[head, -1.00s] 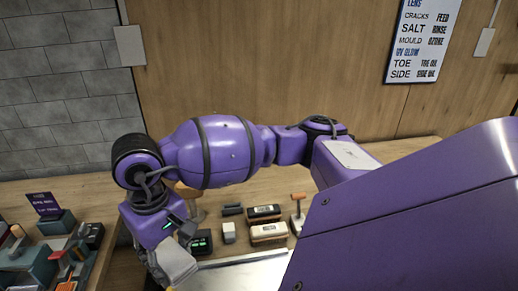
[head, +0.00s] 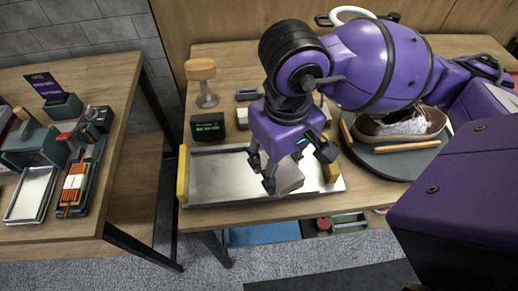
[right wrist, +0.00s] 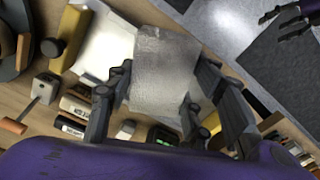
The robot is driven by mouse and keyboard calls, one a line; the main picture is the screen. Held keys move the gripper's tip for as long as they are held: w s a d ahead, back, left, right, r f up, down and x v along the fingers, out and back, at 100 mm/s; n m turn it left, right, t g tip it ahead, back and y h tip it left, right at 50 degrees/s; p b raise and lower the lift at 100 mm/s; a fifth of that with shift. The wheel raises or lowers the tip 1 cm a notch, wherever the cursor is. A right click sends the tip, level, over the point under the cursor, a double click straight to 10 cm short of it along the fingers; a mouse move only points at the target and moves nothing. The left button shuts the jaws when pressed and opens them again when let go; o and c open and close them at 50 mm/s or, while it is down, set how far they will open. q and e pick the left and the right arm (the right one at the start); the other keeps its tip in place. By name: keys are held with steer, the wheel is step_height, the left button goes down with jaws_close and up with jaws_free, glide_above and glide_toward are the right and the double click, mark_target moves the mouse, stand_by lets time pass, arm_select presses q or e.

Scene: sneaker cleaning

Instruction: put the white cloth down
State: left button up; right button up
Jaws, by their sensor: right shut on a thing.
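The white cloth (head: 289,178) looks like a pale grey folded pad. My right gripper (head: 287,168) is shut on it, above the right part of a shallow metal tray (head: 220,178). Whether the cloth touches the tray cannot be told. In the right wrist view the cloth (right wrist: 165,72) sits between the two dark fingers and hides part of what lies below. My left gripper (right wrist: 284,22) shows at the top right of that view, its fingers apart and empty, over the floor. It is outside the head view.
The tray has yellow end pieces (head: 183,172). Behind it stand a small dark display (head: 207,127) and a wooden-topped stand (head: 203,80). A brown and white sneaker (head: 402,122) rests on a round grey mat at right. A separate table (head: 122,115) with tools stands left.

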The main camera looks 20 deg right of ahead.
mark_target(263, 155)
steer(key=w, duration=0.1)
steer(key=w+a+f, duration=0.1)
steer(key=w, duration=0.2)
steer(key=shift+a+f+p, duration=0.2)
steer(key=shift+a+p, duration=0.15)
steer(key=w+f, duration=0.2)
steer(key=w+a+f, duration=0.1)
steer(key=w+f, duration=0.1)
steer(key=f, duration=0.1)
steer(key=shift+a, duration=0.1)
steer(key=shift+w+a+f, duration=0.15)
steer(key=shift+w+f, duration=0.15)
steer(key=shift+f, duration=0.1)
step_height(263, 155, down, 2)
steer(key=shift+f, duration=0.85)
steer(key=o, duration=1.1)
arm_select(q)
steer(key=shift+w+d+r+t, duration=0.1)
steer(key=shift+w+r+t, duration=0.05)
steer(key=shift+w+r, duration=0.4)
steer(key=shift+w+d+r+t, duration=0.15)
steer(key=shift+w+r, duration=0.2)
steer(key=shift+w, duration=0.3)
